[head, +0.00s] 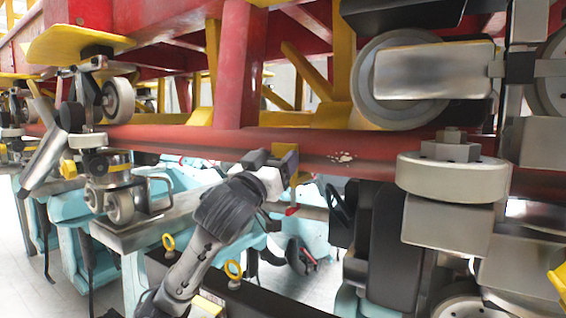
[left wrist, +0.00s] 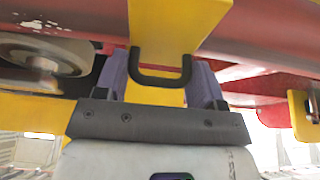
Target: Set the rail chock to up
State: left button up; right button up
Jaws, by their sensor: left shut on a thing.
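The rail chock is a yellow plate with a black U-shaped handle. In the left wrist view, the yellow plate (left wrist: 172,28) comes down from the top middle and the handle (left wrist: 160,82) hangs at its lower end. My left gripper (left wrist: 162,76) has its two fingers on either side of this handle and is shut on it. In the head view, my left gripper (head: 272,160) is up at the red rail, and a bit of yellow (head: 287,168) shows beside it. The gripper and wrist hide most of the chock there. My right gripper is not in view.
The red tube rail (head: 340,140) runs across above my gripper. A large grey wheel (head: 400,80) and a flat side wheel (head: 454,174) stand to the right. More wheels (head: 118,98) stand at the left. Two yellow ring bolts (head: 233,270) stand close to my left forearm.

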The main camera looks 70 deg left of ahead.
pick_arm(q)
jog(key=shift+w+d, duration=0.1)
jog(key=shift+d, duration=0.05)
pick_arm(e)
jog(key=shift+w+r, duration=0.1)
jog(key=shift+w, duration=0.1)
pick_arm(q)
jog(key=o, duration=0.8)
jog(key=shift+o, duration=0.7)
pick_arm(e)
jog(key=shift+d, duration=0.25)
pick_arm(q)
jog(key=shift+f, duration=0.1)
jog(key=b+v, duration=0.6)
jog(key=v, duration=0.8)
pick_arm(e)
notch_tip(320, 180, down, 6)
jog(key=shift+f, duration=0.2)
